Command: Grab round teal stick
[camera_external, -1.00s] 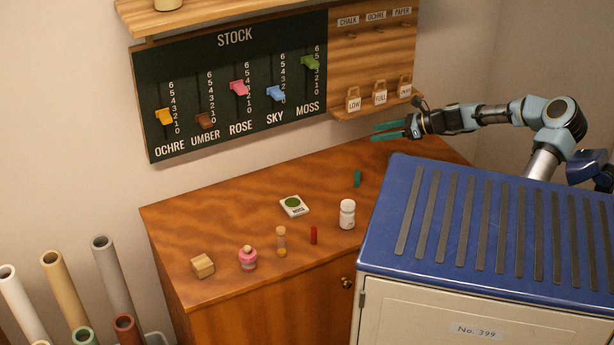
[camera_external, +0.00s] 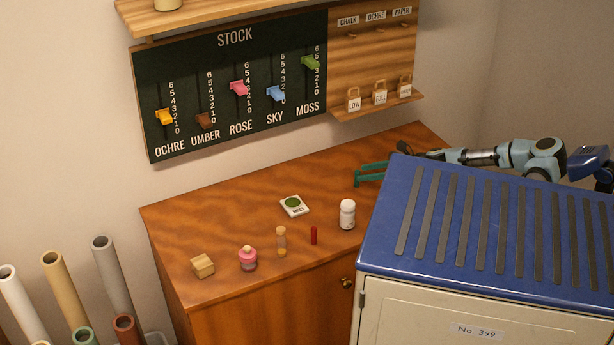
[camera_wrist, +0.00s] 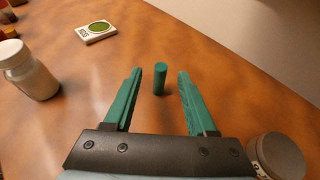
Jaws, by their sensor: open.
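The round teal stick (camera_wrist: 160,80) stands upright on the wooden table, a short cylinder. In the wrist view it is between the tips of my gripper (camera_wrist: 159,73), with a gap on each side. My gripper's teal fingers are open and hold nothing. In the external view my gripper (camera_external: 364,173) is low over the table's right part, behind the blue-topped cabinet. There the stick (camera_external: 357,179) blends with the fingers in colour, so its outline is hard to make out.
A white bottle (camera_wrist: 29,70) and a card with a green disc (camera_wrist: 97,31) stand left of my gripper. A lidded jar (camera_wrist: 276,156) is close at the right. A red stick (camera_external: 313,235), a vial (camera_external: 281,241), a pink bottle (camera_external: 247,258) and a wooden block (camera_external: 203,266) are farther off.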

